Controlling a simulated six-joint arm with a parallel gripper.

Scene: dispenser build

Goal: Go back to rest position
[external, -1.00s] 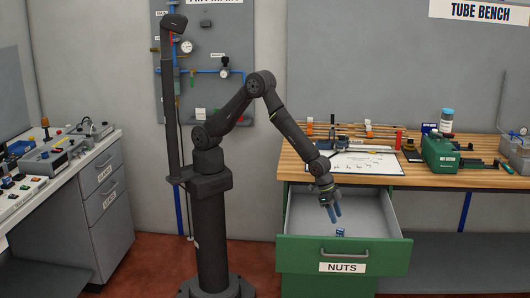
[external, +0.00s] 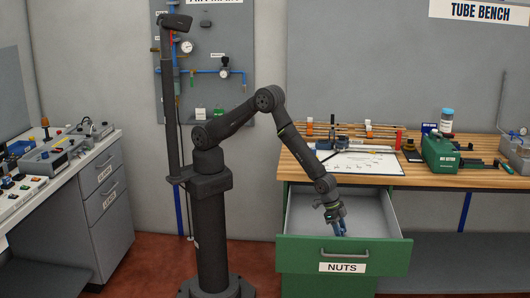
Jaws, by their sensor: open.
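My gripper (external: 340,230) is open and points down inside the open green drawer (external: 300,253) labelled NUTS. Its blue fingertips are low in the drawer, close to the drawer floor and behind the front panel. A small blue item lay on the drawer floor at this spot earlier. It cannot be told apart from the blue fingers now, so I cannot tell whether the fingers are around it or beside it. My arm bends from its column over to the right and down into the drawer.
The wooden bench top (external: 440,178) is just behind and above the drawer. It carries a white sheet (external: 362,162), a green machine (external: 440,153) and several tubes on a rack. A grey cabinet (external: 105,205) stands at the left. The air above the drawer is free.

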